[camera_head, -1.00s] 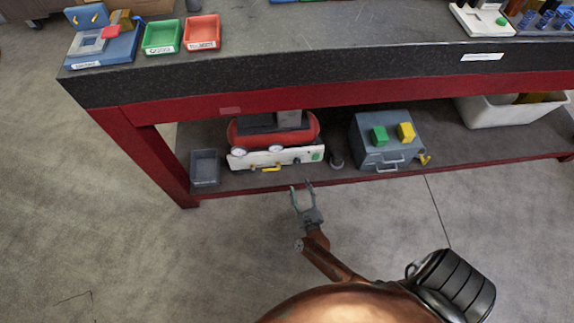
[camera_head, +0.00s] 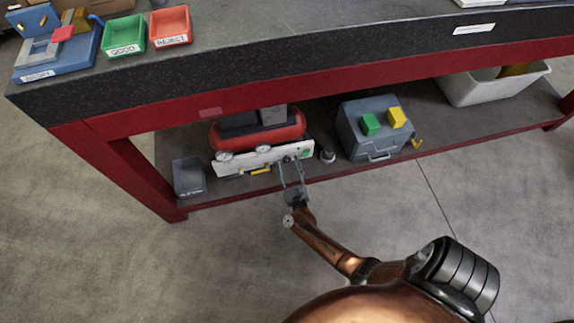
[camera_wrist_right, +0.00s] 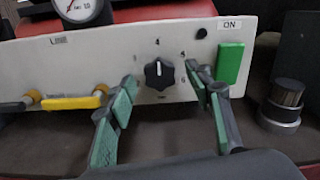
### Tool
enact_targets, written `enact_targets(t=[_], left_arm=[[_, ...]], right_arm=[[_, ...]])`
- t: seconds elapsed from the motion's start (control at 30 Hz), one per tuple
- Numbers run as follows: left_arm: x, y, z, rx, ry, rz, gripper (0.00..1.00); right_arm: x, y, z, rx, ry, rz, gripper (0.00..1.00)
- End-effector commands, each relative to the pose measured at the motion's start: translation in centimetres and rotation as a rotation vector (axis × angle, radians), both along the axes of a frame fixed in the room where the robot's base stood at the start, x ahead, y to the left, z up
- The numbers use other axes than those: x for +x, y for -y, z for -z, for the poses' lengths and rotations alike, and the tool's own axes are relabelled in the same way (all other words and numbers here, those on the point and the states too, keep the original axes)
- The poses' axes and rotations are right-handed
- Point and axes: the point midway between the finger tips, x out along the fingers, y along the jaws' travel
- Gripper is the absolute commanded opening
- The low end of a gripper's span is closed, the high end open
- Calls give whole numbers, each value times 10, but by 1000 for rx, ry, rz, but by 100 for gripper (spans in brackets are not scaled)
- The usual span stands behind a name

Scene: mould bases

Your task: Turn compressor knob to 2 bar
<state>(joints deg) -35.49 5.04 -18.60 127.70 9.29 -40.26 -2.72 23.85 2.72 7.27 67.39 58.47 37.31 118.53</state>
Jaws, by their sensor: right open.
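The compressor has a red tank (camera_head: 291,132) and a white front panel (camera_head: 235,165), and stands on the shelf under the workbench. In the right wrist view its black knob (camera_wrist_right: 159,75) sits on the panel (camera_wrist_right: 60,62); its white pointer mark points about upward, toward the 4. Other scale marks are too blurred to read surely. My right gripper (camera_head: 291,166) is open in front of the panel. In the wrist view its two green-padded fingers (camera_wrist_right: 161,80) stand on either side of the knob, with gaps between. My left gripper is out of view.
A green ON button (camera_wrist_right: 231,62) is right of the knob, a yellow-handled valve (camera_wrist_right: 75,102) left, a gauge (camera_wrist_right: 80,8) above. A small dark cylinder (camera_wrist_right: 283,100) stands right of the panel. A grey box (camera_head: 372,135) and a dark bin (camera_head: 189,178) flank the compressor.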

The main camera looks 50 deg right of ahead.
Motion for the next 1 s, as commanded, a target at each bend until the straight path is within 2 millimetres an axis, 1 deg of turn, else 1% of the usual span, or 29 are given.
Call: enact_targets(t=[0.17,0.77,0.8,1.0], left_arm=[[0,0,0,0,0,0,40],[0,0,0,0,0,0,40],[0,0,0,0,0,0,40],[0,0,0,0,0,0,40]], right_arm=[[0,0,0,-1,-1,0,47],[0,0,0,-1,-1,0,7],[0,0,0,-1,-1,0,5],[0,0,0,-15,-9,0,5]])
